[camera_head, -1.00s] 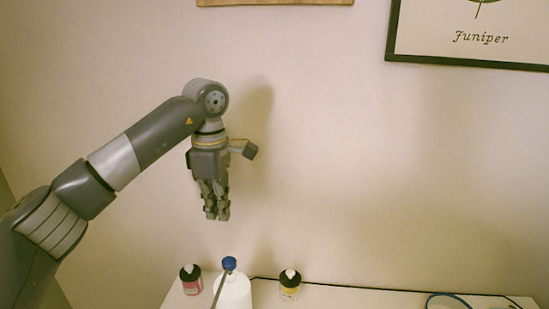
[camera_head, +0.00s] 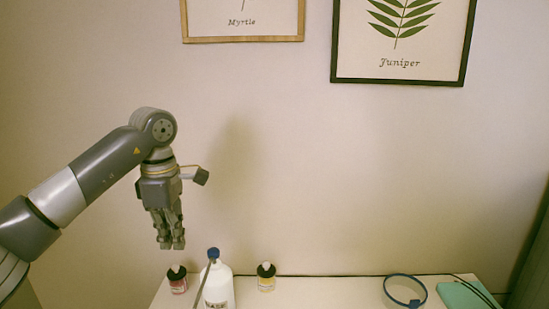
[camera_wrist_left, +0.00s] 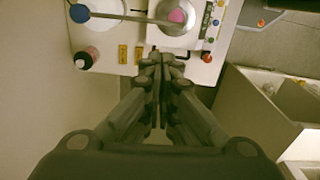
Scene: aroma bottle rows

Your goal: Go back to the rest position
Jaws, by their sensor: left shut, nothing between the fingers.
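My left gripper (camera_head: 172,243) hangs fingers down in the head view, in front of the wall and above the left end of the white table (camera_head: 325,292). It is shut and empty, with its fingertips together. In the left wrist view the gripper (camera_wrist_left: 157,62) also shows shut, pointing toward the table's edge. Below it in the head view stand a small bottle with a pink label (camera_head: 177,280), a white bottle with a blue cap (camera_head: 218,285) and a small bottle with a yellow label (camera_head: 266,277). My right gripper is not in view.
A blue ring (camera_head: 404,291) and a teal item (camera_head: 465,296) lie on the table's right part. Framed Myrtle (camera_head: 243,30) and Juniper (camera_head: 400,68) pictures hang on the wall. In the left wrist view, an open bin (camera_wrist_left: 262,112) stands at the right. The air around the gripper is clear.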

